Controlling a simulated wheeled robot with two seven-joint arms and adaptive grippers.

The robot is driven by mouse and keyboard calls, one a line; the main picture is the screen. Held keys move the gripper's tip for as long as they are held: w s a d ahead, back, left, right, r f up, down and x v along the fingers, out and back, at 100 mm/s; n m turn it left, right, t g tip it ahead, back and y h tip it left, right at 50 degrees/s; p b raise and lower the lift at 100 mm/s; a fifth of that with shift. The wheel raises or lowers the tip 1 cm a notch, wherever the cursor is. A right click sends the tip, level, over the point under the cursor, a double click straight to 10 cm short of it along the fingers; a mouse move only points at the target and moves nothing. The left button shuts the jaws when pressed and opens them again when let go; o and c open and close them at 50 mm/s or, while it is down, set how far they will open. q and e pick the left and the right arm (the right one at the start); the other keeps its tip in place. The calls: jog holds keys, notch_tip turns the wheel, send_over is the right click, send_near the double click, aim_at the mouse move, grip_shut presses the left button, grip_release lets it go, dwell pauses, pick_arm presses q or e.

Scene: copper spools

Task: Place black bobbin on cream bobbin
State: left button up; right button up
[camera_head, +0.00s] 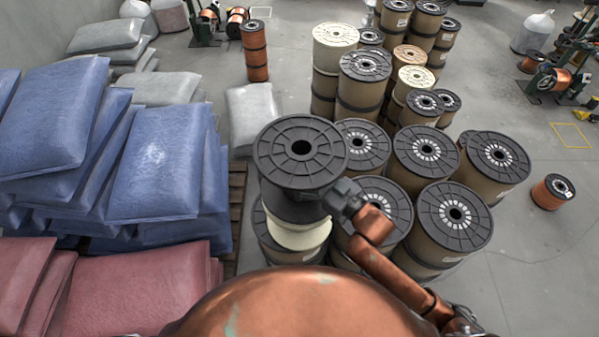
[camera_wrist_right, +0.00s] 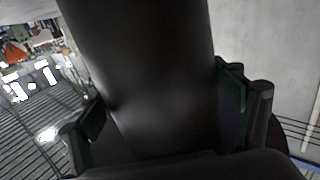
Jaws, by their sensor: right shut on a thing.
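The black bobbin (camera_head: 300,150) is upright in the head view, left of centre, with its round top flange towards me. My right gripper (camera_head: 343,197) is shut on it from the right side. In the right wrist view the bobbin's dark core (camera_wrist_right: 140,75) fills the middle, between the two fingers of my right gripper (camera_wrist_right: 165,110). The cream bobbin (camera_head: 300,235) shows directly below the black bobbin, partly covered by it. I cannot tell whether the two touch. My left gripper is not in view.
Large spools with black flanges (camera_head: 425,150) crowd the right side of the black bobbin. Blue sacks (camera_head: 155,165) and red sacks (camera_head: 130,285) are stacked at left. A copper spool (camera_head: 553,191) stands alone at right on open floor.

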jog(key=shift+w+a+f, duration=0.2)
jog(key=shift+w+f, duration=0.05)
jog(key=shift+f, duration=0.05)
notch_tip(320, 180, down, 2)
jog(key=shift+w+a+f+p, duration=0.1)
jog(key=shift+a+p, duration=0.05)
jog(key=shift+p, duration=0.3)
jog(key=shift+f, duration=0.55)
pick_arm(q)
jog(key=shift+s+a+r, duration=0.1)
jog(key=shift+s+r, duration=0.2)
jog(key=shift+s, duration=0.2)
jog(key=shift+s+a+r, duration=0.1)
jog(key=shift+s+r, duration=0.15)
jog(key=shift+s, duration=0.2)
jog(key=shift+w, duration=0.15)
pick_arm(e)
jog(key=shift+f, duration=0.15)
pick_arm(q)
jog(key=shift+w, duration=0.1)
pick_arm(e)
jog(key=o, duration=1.8)
jog(key=shift+f, duration=0.15)
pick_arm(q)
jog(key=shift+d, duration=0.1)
